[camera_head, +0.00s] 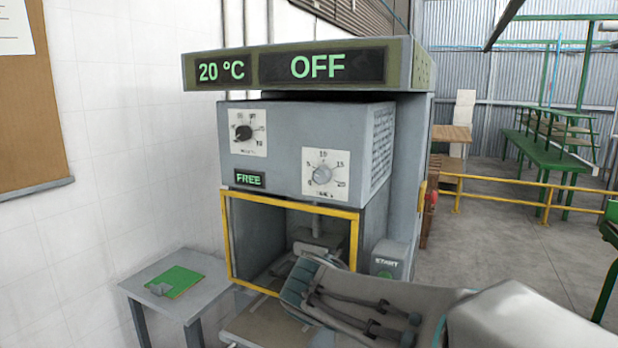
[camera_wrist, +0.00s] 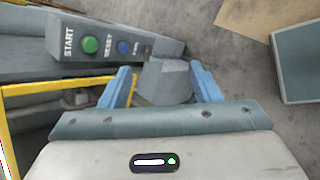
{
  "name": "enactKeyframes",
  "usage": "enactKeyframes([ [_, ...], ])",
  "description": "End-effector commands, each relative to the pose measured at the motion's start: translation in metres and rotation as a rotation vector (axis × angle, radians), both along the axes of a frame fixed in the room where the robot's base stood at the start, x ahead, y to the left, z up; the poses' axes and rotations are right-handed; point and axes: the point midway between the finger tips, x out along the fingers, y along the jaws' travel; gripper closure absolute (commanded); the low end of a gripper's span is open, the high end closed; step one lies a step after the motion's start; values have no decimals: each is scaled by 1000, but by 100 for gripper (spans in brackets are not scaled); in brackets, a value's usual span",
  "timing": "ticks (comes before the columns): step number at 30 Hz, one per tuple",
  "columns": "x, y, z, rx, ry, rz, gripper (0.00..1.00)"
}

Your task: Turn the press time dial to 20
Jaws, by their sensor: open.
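The machine's right dial (camera_head: 322,175) has a silver knob on a white plate marked 5, 10, 15 and 20, which fits the press time dial. Where its pointer stands is too small to tell. The left dial (camera_head: 243,132) has a black knob on a similar plate. My gripper (camera_wrist: 162,80) is open in the wrist view, with two blue fingers apart and nothing held between them. In the head view my arm comes in from the lower right and its end is in front of the machine, below both dials. The dials are not in the wrist view.
The top display (camera_head: 318,67) reads 20 °C and OFF; a small sign (camera_head: 249,180) reads FREE. A yellow frame (camera_head: 228,245) surrounds the opening. The START box (camera_head: 388,260) is right of it; its green button (camera_wrist: 90,45) shows in the wrist view. A side table (camera_head: 140,285) stands left.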

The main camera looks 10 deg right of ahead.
Motion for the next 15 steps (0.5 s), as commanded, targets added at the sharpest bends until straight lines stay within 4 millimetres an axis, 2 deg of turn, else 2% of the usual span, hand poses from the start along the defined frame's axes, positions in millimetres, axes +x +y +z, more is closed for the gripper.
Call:
enactKeyframes([
  [1, 20, 7, 23, -119, 21, 108, 43],
  [4, 57, 21, 64, -373, 55, 298, 43],
  [6, 80, 37, 93, -551, 75, 411, 43],
  [9, 107, 64, 130, -780, 93, 533, 43],
  [12, 125, 89, 159, -965, 104, 611, 43],
  [15, 135, 109, 179, -1091, 108, 653, 43],
])
